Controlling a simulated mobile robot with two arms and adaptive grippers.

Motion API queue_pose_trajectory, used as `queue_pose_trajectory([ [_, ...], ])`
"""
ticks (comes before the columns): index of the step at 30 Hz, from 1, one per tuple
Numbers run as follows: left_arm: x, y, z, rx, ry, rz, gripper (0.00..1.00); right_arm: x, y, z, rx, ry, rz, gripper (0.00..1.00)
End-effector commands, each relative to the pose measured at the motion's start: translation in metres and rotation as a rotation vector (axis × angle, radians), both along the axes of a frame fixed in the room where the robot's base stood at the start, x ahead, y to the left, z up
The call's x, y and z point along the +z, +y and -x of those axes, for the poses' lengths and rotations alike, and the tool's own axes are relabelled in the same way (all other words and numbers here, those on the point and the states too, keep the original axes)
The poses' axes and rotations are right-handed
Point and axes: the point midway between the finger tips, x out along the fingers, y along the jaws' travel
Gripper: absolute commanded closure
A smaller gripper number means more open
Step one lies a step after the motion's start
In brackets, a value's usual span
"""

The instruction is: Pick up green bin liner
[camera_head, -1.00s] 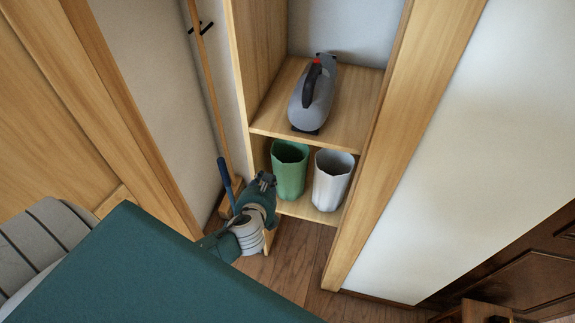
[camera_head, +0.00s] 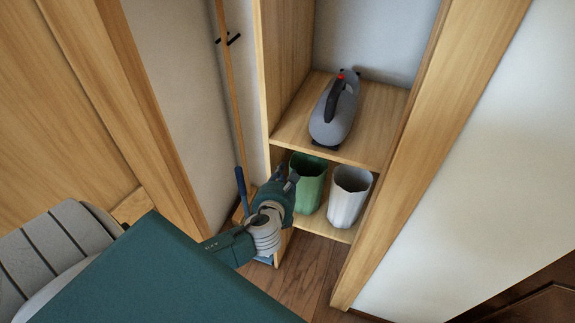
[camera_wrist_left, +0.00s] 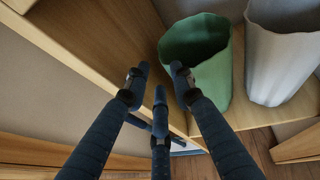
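The green bin liner (camera_head: 308,186) stands upright on the lower shelf, its mouth facing up. It also shows in the left wrist view (camera_wrist_left: 208,62). My left gripper (camera_head: 290,178) is in front of the liner's left side in the head view and hides part of it. In the left wrist view its fingers (camera_wrist_left: 160,85) are spread apart with nothing between them. One fingertip is close to the liner's left rim; I cannot tell whether they touch. My right gripper is in neither view.
A white bin liner (camera_head: 348,196) stands right beside the green one. A grey handheld appliance (camera_head: 335,108) lies on the shelf (camera_head: 377,118) above. The left shelf side panel (camera_head: 283,75) is close to my left arm. A broom handle (camera_head: 230,90) leans at the left wall.

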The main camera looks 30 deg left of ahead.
Motion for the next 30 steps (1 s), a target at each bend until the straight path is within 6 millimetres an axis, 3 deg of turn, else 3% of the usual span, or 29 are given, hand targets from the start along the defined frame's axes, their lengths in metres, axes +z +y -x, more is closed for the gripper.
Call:
queue_pose_trajectory([
  [9, -0.022, 0.022, -0.05, 0.001, -0.001, 0.0, 0.76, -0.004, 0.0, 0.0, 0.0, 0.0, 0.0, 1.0],
  [15, -0.031, 0.03, -0.069, 0.0, -0.001, 0.0, 0.76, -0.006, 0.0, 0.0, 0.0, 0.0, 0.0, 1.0],
  [27, -0.033, 0.033, -0.074, -0.001, -0.001, 0.001, 0.76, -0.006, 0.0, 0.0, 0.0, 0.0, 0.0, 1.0],
  [28, -0.033, 0.033, -0.074, -0.001, -0.001, 0.001, 0.78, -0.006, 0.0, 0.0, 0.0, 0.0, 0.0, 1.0],
  [30, -0.033, 0.033, -0.074, -0.001, -0.001, 0.001, 0.92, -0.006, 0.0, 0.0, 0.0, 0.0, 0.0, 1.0],
])
